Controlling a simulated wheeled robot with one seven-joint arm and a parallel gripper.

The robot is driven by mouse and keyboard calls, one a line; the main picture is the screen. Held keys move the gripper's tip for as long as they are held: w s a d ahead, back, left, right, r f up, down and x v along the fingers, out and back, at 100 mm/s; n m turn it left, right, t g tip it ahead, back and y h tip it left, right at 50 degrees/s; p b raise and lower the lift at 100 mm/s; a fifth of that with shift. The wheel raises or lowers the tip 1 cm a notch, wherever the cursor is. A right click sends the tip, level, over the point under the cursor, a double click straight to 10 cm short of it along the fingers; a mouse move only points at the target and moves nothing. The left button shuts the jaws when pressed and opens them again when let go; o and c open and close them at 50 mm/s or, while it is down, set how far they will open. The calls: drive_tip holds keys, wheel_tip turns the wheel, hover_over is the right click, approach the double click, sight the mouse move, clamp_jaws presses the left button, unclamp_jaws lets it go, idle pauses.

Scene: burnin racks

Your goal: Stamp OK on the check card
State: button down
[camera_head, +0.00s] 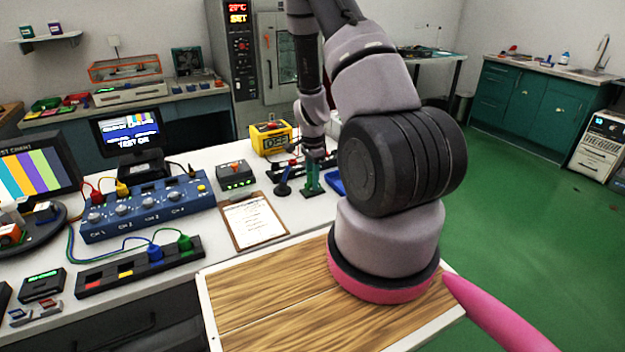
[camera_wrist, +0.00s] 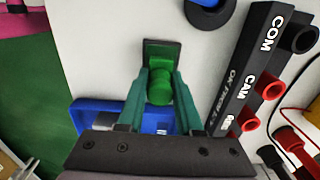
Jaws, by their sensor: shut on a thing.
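The check card (camera_head: 252,220) is a white printed sheet on a brown clipboard (camera_head: 282,235) lying on the white bench. My gripper (camera_head: 313,180) is right of and behind the clipboard, pointing down. In the wrist view its teal fingers (camera_wrist: 160,88) are shut on a green-handled stamp (camera_wrist: 160,92) with a dark rectangular base. I cannot tell whether that base touches the bench. A second stamp with a blue handle (camera_head: 283,186) stands just left of my gripper, and its blue knob also shows in the wrist view (camera_wrist: 207,8). Neither stamp's face is visible.
A blue tray (camera_head: 336,183) lies right of my gripper. A black socket strip (camera_wrist: 250,70) marked COM and CAM is close by. A red-buttoned box (camera_head: 236,177) and blue channel unit (camera_head: 145,208) stand left of it. A wooden board (camera_head: 270,300) lies in front.

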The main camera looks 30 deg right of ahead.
drive_tip(key=shift+f, duration=0.5)
idle(1.1)
drive_tip(key=shift+r, duration=0.1)
drive_tip(key=shift+r, duration=3.45)
drive_tip(key=shift+s, duration=0.1)
